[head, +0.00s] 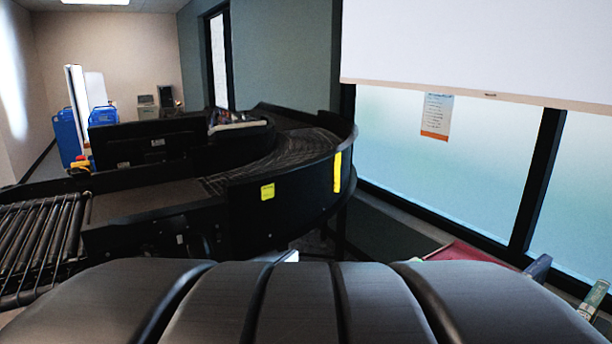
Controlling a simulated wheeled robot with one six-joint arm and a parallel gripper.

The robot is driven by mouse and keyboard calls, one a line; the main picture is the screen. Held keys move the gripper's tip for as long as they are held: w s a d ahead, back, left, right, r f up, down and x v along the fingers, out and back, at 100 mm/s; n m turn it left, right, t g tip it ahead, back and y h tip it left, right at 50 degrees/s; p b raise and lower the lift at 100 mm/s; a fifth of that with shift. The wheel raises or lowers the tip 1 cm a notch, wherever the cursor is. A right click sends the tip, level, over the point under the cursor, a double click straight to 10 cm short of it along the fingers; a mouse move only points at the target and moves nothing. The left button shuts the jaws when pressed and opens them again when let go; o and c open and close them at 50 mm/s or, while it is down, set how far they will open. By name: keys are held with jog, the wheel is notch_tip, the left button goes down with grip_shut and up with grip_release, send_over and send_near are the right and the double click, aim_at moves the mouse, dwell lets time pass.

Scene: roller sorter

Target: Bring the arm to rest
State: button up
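My arm and my gripper are not recognizable in the head view. Whether the gripper is open or shut does not show. A large dark ribbed shape fills the bottom of the view and hides what lies below and behind it; I cannot tell if it is part of my own body.
A black curved conveyor (285,187) bends across the middle, joining a roller section (38,238) at the left. Blue containers (68,135) stand at the far left. A window wall (480,160) bounds the right side. A red flat thing (460,251) shows low at right.

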jog(key=shift+w+d+r+p, duration=0.25)
jog(key=shift+w+r, duration=0.15)
jog(key=shift+r, duration=0.15)
jog(key=shift+w+d+r+p, duration=0.25)
jog(key=shift+w+r, duration=0.15)
jog(key=shift+r, duration=0.1)
